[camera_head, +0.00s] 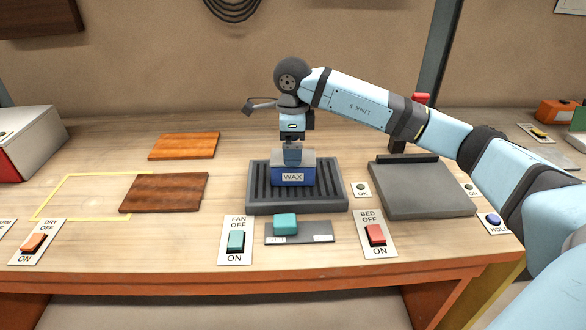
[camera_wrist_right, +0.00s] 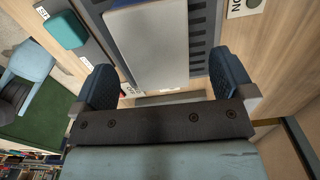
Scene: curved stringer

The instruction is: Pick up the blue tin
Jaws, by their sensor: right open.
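The blue tin (camera_head: 293,176), with a pale lid and a "WAX" label, sits upright on a dark ridged tray (camera_head: 256,205) in the middle of the bench. My right gripper (camera_head: 292,155) points down just over the tin. In the right wrist view its open fingers (camera_wrist_right: 165,82) stand apart, one towards each side of the tin's pale lid (camera_wrist_right: 158,45). I cannot tell whether either finger touches the tin. My left gripper is in neither view.
A grey plate (camera_head: 420,195) lies right of the tray. A teal slider (camera_head: 285,224) sits in front, between the fan switch (camera_head: 236,240) and bed switch (camera_head: 376,235).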

